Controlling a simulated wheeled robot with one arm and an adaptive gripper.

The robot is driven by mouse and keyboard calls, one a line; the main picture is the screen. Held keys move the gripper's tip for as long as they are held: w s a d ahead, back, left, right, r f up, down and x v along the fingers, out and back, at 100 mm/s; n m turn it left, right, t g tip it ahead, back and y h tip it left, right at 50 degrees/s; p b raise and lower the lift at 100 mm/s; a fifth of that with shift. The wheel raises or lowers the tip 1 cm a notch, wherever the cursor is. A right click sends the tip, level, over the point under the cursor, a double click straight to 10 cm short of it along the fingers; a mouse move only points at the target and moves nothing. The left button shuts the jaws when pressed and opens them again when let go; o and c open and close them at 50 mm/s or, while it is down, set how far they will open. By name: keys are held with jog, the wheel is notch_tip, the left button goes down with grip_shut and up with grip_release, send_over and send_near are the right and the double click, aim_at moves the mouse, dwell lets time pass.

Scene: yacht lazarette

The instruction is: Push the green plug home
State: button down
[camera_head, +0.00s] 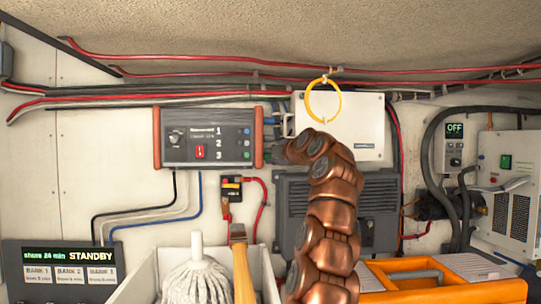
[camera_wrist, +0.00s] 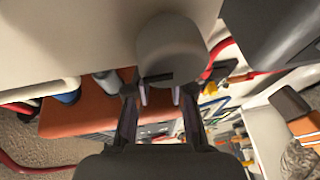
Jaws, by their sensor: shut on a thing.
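The control panel (camera_head: 208,137) is a grey box with orange-brown ends, fixed to the wall. A blue plug (camera_head: 269,121) sits at its right end. A small green patch (camera_head: 268,157), likely the green plug, shows low on that end, partly hidden by my arm. My gripper (camera_head: 282,153) is at this lower right end, its fingers mostly hidden. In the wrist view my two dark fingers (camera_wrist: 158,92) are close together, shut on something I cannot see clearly. A grey cylinder (camera_wrist: 170,45) fills the view just beyond the fingertips. How deep the green plug sits is not visible.
A white box (camera_head: 345,125) and a grey finned unit (camera_head: 375,205) are behind my arm. A yellow ring (camera_head: 323,100) hangs above. A white bin (camera_head: 249,258) with a mop (camera_head: 197,275) and a brush stands below. Red cables (camera_head: 200,97) run along the wall.

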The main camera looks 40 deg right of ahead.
jog(key=shift+w+a+r, duration=0.15)
jog(key=shift+a, duration=0.15)
jog(key=c, duration=1.2)
grip_release()
jog(key=shift+o, duration=1)
jog(key=shift+d, duration=0.1)
jog(key=shift+f+b, duration=0.2)
jog(key=shift+b, duration=0.2)
